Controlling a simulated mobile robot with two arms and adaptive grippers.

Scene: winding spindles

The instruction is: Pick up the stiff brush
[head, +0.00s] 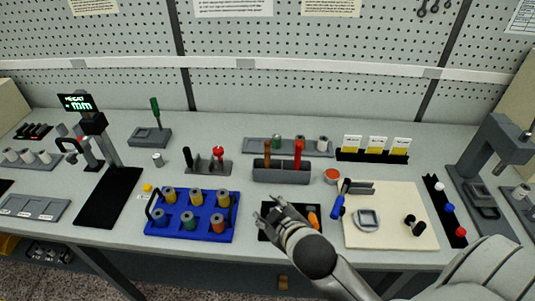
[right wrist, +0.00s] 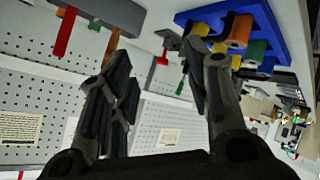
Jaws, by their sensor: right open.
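Two upright handles, one brown (head: 267,158) and one red (head: 298,154), stand in a grey holder (head: 282,176) at the middle of the bench. Their lower ends are hidden in the holder, so I cannot tell which is the stiff brush. My left gripper is not in view.
A blue tray (head: 228,236) with several spools stands left of my right gripper. A cream board (head: 415,235) with a blue-handled tool (head: 338,206) lies to the right. A small orange-topped cup (head: 331,175) stands right of the holder.

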